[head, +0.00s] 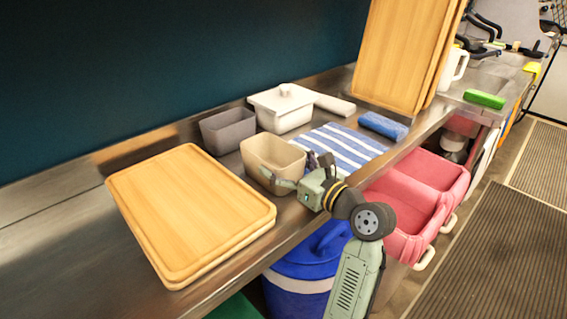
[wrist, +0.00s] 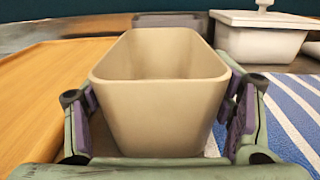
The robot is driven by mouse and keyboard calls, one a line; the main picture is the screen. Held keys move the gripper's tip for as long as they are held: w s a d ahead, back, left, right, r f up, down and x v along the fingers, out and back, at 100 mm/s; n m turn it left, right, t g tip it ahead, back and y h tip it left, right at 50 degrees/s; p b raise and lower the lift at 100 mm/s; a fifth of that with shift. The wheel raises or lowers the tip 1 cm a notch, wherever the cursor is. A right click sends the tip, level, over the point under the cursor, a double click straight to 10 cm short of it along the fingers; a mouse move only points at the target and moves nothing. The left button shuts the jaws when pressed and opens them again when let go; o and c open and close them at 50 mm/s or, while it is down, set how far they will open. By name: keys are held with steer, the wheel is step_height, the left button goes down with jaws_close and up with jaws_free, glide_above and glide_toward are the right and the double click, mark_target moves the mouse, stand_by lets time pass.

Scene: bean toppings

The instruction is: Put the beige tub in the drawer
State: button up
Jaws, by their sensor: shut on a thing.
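The beige tub (head: 272,158) is an open, empty-looking rectangular container. It stands on the metal counter between the wooden boards and the striped cloth. In the wrist view the tub (wrist: 160,100) fills the middle, upright, with a gripper finger on each side near its front end. My gripper (head: 290,180) reaches it from the front right in the head view and is shut on it. In the wrist view my gripper (wrist: 163,125) has purple pads against or very close to the tub's side walls. I cannot make out which part is the drawer; pink open bins (head: 410,205) sit below the counter edge.
Stacked wooden boards (head: 190,210) lie left of the tub. A grey tub (head: 228,130) and a white lidded container (head: 283,108) stand behind it. A blue-striped cloth (head: 340,145) and blue roll (head: 383,126) lie right. A blue bucket (head: 305,265) stands below the counter.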

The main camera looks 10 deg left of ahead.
steer(key=shift+f, duration=0.2)
steer(key=o, duration=1.6)
steer(key=shift+f, duration=0.1)
steer(key=shift+c, duration=0.2)
steer(key=shift+o, duration=1.1)
